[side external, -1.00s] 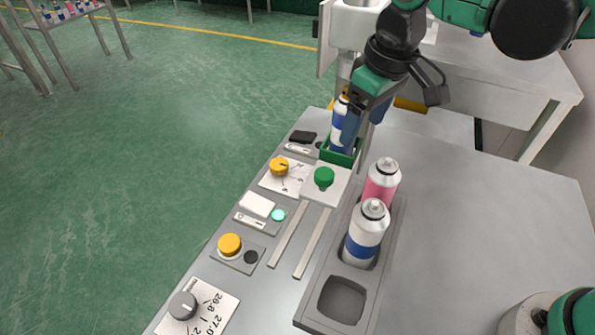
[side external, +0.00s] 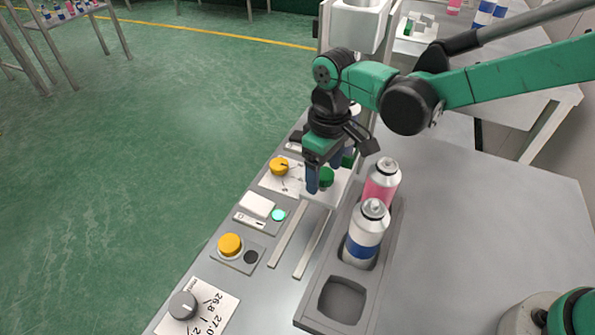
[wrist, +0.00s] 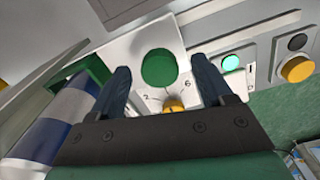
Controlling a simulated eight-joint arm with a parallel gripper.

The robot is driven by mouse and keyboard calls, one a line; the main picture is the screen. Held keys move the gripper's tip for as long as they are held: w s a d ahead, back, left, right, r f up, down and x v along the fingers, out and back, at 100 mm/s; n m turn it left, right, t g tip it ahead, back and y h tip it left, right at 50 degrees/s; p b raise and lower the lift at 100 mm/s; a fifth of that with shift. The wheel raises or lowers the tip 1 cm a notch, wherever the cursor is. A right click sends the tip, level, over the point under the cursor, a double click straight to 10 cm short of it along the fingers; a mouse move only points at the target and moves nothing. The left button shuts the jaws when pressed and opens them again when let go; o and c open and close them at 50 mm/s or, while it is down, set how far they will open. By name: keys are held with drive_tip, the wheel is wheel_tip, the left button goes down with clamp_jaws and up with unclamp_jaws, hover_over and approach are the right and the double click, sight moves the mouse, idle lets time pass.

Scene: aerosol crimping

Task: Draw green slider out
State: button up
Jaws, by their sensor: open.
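The green slider is a white plate with a round green knob (side external: 326,177) on two pale rails (side external: 312,243). The knob also shows in the wrist view (wrist: 158,68). My gripper (side external: 328,180) is open over the plate, one finger on either side of the knob. In the wrist view my fingertips (wrist: 162,72) flank the knob with gaps; whether they touch it cannot be told. A green holder (wrist: 92,72) with a blue-and-white can (wrist: 48,128) stands beside my finger in the wrist view; my gripper mostly hides it in the side view.
A grey tray (side external: 315,312) right of the rails holds a pink can (side external: 381,183) and a white-and-blue can (side external: 366,236); its front pocket is empty. Yellow knobs (side external: 229,245) and a lit button (side external: 278,215) line the left. The rails' near stretch is clear.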

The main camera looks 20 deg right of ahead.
clamp_jaws()
idle(1.4)
